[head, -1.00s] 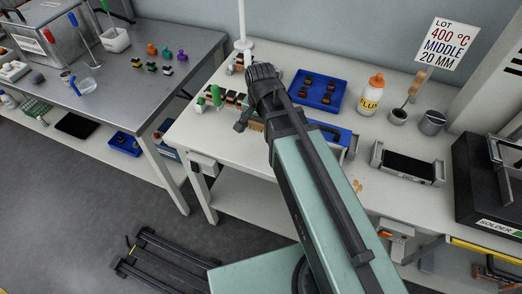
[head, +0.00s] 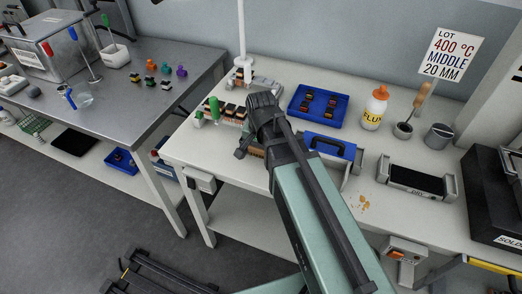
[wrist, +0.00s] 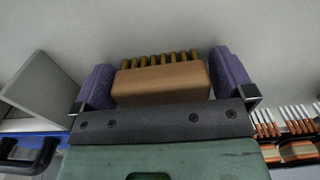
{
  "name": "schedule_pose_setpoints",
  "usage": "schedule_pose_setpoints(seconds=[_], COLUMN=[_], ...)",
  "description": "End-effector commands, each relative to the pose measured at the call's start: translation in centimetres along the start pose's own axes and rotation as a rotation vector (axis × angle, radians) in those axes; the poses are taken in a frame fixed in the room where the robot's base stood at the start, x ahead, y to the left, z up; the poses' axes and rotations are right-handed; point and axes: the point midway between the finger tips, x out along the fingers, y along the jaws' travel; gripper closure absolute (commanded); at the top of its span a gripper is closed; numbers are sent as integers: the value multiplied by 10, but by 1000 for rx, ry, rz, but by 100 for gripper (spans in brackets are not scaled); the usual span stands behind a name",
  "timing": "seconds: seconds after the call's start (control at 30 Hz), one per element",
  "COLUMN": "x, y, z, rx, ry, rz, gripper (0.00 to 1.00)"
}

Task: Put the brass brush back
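The brass brush (wrist: 160,83) is a tan wooden block with a row of brass bristles along its far edge in the wrist view. My gripper (wrist: 164,80) has its purple fingers against the two ends of the block. In the head view the gripper (head: 254,150) is over the left part of the white bench, mostly hidden behind my wrist. Only a small tan part of the brush shows below it there. Whether the brush touches the bench is hard to tell.
Connector blocks (head: 228,110) stand left of the gripper, also at right in the wrist view (wrist: 290,130). A blue tray (head: 300,117), a blue item with a black handle (head: 330,148), a flux bottle (head: 375,110) and a grey holder with a black pad (head: 415,180) are to the right.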

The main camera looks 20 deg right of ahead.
Motion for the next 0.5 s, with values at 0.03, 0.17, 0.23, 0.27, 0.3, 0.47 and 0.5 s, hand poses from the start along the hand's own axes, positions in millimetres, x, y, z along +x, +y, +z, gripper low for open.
schedule_pose_setpoints(seconds=[0.03,0.17,0.23,0.27,0.3,0.47,0.5], x=[0,-2,-8,-12,-18,-56,-67], y=[0,0,0,0,0,0,0], z=[0,0,0,0,0,0,0], rx=[0,0,0,0,0,0,0], ry=[0,0,0,0,0,0,0], rz=[0,0,0,0,0,0,0], gripper=[0,0,0,0,0,0,0])
